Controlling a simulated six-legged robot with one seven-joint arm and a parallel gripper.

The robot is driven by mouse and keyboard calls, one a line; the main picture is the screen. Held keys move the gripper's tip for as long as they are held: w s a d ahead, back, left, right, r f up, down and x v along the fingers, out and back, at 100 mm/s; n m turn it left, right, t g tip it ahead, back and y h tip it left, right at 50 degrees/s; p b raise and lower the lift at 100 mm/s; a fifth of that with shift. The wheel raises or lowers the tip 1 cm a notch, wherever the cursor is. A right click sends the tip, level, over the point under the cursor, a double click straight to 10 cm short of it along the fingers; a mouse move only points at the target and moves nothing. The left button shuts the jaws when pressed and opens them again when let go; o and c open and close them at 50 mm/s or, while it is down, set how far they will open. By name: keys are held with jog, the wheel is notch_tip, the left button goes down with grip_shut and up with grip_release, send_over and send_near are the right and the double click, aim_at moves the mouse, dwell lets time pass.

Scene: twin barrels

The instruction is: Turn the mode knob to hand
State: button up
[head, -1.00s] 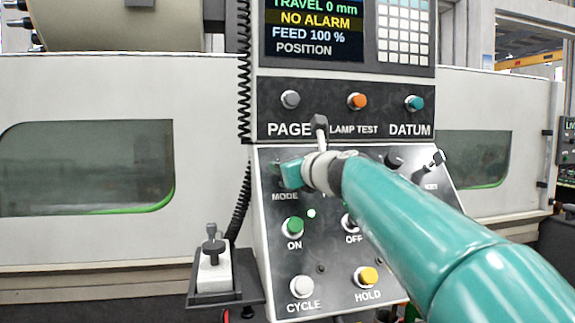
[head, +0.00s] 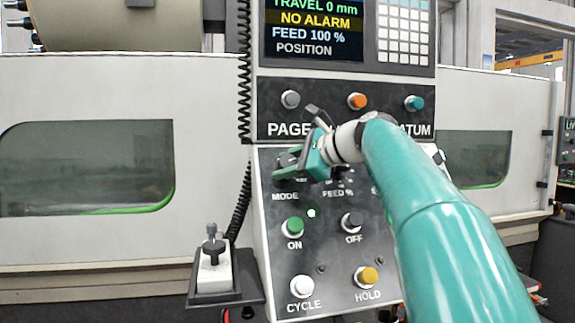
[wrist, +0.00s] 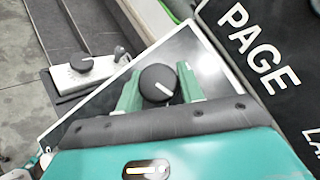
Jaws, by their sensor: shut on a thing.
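The mode knob (wrist: 156,82) is a round dark knob with a white pointer line, seen above the MODE label on the sloping dark panel (head: 270,260). In the wrist view it sits between the two green fingers of my gripper (wrist: 160,88), and its line points to the lower right of that picture. In the head view my gripper (head: 291,168) reaches it from the right and is shut on it. The knob (head: 286,159) is partly covered there, and its position marks cannot be read.
The green ON button (head: 293,227) and dark OFF button (head: 352,221) are below. The white CYCLE (head: 302,287) and yellow HOLD (head: 367,277) buttons are lower. Grey PAGE (head: 290,99), orange LAMP TEST (head: 357,101) and teal DATUM (head: 413,103) buttons are above.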

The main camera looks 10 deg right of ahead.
jog(key=shift+n+g, duration=0.4)
jog(key=shift+n, duration=0.3)
jog(key=o, duration=0.9)
jog(key=shift+s, duration=0.1)
jog(key=shift+o, duration=0.4)
jog(key=v, duration=1.3)
jog(key=shift+d+r, duration=0.25)
jog(key=shift+d, duration=0.05)
